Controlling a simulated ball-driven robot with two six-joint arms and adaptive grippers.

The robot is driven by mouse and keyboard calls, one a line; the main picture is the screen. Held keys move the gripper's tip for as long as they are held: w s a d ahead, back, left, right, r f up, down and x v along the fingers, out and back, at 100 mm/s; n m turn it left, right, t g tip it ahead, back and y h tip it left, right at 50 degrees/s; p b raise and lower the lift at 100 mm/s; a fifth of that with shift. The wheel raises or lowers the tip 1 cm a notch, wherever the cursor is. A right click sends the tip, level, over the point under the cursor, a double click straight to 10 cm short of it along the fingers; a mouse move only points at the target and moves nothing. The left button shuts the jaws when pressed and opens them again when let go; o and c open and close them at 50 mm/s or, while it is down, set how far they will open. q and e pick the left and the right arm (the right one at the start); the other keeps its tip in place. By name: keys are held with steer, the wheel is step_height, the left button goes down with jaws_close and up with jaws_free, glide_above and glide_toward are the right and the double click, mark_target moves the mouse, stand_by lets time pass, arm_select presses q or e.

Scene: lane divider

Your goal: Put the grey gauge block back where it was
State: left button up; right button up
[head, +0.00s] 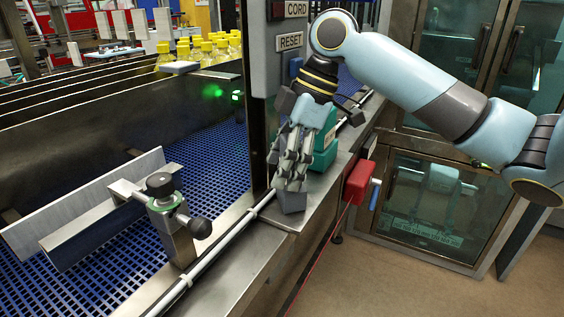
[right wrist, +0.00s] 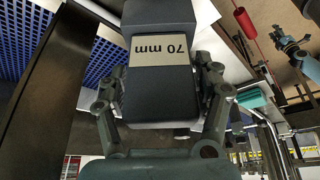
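The grey gauge block (head: 292,202) is at the steel ledge beside the conveyor in the head view, and its lower end shows below my right gripper (head: 290,180). The right wrist view shows the block (right wrist: 165,97) large, with a "70 mm" label, between the two fingers of the right gripper (right wrist: 163,90). The fingers are closed against its sides. The gripper points down. I cannot tell whether the block touches the ledge (head: 285,222).
A green box (head: 327,146) stands on the ledge right behind my right gripper. A dark post with a control box (head: 290,65) rises beside it. A red pull-cord switch (head: 359,182) sits on the ledge's outer side. A clamp with knobs (head: 170,205) stands at the lane rail.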

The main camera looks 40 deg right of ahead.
steer(key=shift+d+r, duration=0.2)
steer(key=shift+r, duration=0.3)
steer(key=shift+b+v, duration=0.35)
steer(key=shift+v, duration=5.25)
steer(key=shift+s, duration=0.15)
steer(key=shift+s, duration=0.15)
